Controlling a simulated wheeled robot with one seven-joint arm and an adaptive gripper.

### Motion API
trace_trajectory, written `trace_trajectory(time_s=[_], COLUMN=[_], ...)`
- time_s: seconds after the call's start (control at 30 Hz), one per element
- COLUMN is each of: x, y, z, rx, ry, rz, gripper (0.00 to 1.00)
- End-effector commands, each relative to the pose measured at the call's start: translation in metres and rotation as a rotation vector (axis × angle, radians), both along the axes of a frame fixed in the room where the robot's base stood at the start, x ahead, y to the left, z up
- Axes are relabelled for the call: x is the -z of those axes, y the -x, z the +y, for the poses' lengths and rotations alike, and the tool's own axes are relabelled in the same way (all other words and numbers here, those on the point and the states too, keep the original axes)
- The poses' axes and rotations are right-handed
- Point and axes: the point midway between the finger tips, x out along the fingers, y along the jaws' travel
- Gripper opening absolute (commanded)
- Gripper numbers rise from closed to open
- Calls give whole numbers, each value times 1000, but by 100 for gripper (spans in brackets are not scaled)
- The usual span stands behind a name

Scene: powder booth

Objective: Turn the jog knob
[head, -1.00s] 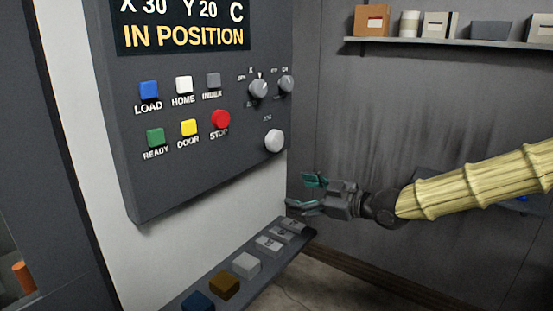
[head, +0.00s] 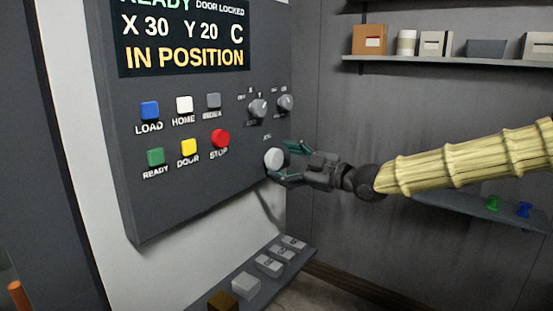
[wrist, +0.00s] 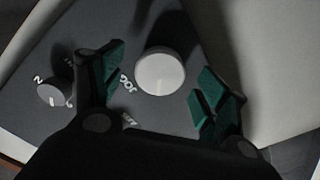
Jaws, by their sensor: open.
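The jog knob (head: 274,159) is a round, pale grey-white knob at the lower right of the dark control panel (head: 185,205). In the wrist view the knob (wrist: 161,71) lies between the two green-padded fingers, a little beyond their tips, with the word JOG beside it. My gripper (head: 288,162) is open at the panel, its fingers above and below the knob in the head view. In the wrist view gaps show between the knob and both fingers of my gripper (wrist: 160,85). I cannot tell how deep the fingertips reach around the knob.
Two smaller grey selector knobs (head: 258,108) sit above the jog knob. Several push buttons, including red STOP (head: 220,138), are to its left. A ledge with keys (head: 268,264) juts out below. Shelves (head: 450,63) hang on the back wall.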

Motion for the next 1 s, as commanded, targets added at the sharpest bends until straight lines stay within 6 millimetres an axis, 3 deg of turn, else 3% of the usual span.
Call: trace_trajectory(time_s=[0.27,0.63,0.87,0.9,1.0], x=[0,1,1,0,0], y=[-15,-17,-17,-17,-17], z=[20,23,22,22,25], rx=[0,1,1,1,1], ry=[-1,-1,-1,-1,-1], rz=[1,1,1,1,0], gripper=[74,74,32,28,28])
